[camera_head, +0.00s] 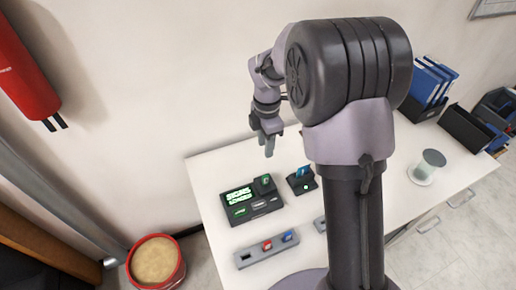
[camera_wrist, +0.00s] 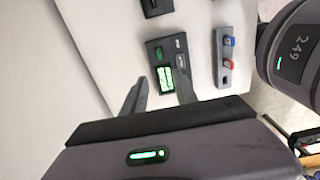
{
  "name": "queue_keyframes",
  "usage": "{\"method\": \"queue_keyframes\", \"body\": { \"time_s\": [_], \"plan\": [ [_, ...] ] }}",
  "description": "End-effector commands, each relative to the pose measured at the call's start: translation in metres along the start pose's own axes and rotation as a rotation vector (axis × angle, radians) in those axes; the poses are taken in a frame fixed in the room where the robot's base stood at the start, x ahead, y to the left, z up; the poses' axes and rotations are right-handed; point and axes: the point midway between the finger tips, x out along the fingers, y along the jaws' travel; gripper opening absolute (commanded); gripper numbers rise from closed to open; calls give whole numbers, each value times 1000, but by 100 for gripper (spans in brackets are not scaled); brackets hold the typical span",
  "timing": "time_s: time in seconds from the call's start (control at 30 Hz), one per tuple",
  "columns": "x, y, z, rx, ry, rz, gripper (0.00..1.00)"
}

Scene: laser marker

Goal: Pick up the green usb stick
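A small green piece (camera_head: 265,180) shows on the raised black block at the back right of the laser marker (camera_head: 268,206). It looks like the green usb stick, but it is too small to be sure. In the wrist view the same green piece (camera_wrist: 159,53) shows at the left of the laser marker (camera_wrist: 168,44), beyond my fingertips. My gripper (camera_head: 268,147) hangs above the back of the table, apart from the marker. In the wrist view its two fingers (camera_wrist: 160,82) stand apart with nothing between them.
A grey holder (camera_head: 277,252) in front of the marker carries a red and a blue usb stick and has an empty slot at its left. A small black stand (camera_head: 302,186) is right of the marker. Blue binders (camera_head: 430,82) and a round clear-walled object (camera_head: 428,167) stand farther right.

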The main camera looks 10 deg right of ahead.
Motion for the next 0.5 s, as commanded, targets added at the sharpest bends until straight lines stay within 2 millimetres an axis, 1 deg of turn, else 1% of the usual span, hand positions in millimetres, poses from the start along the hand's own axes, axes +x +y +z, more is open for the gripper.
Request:
{"method": "queue_keyframes", "body": {
  "time_s": [0.2, 0.3, 0.4, 0.5],
  "plan": [
    [67, -1, 0, -11, 2, -7, 35],
    [95, -1, 0, -10, 1, -5, 35],
    [114, -1, 0, -9, 1, -5, 35],
    [123, -1, 0, -8, 1, -4, 35]
  ]
}}
